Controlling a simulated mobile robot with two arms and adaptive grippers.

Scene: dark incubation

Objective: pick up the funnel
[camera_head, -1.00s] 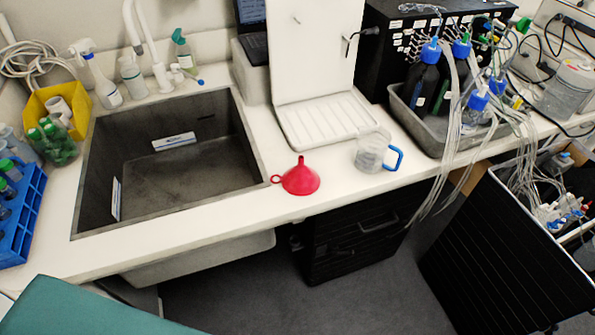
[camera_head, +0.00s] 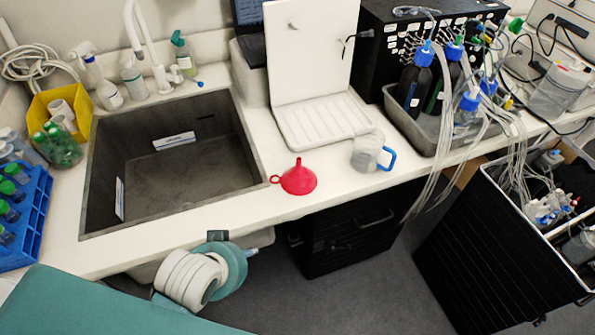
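The red funnel (camera_head: 299,179) stands on the white bench top between the sink and the clear jug, wide mouth down and spout up. Its small ring handle points left. My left gripper's end of the arm (camera_head: 218,268) shows as rounded white and teal parts below the sink's front edge. It is left of and nearer than the funnel, well apart from it. Its fingers cannot be made out. My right gripper is not in view.
A sink (camera_head: 165,165) lies left of the funnel. A clear jug with a blue handle (camera_head: 368,152) stands close on its right. A white ribbed tray (camera_head: 322,122) is behind. Hanging tubes (camera_head: 437,172) and a black crate (camera_head: 480,235) are farther right.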

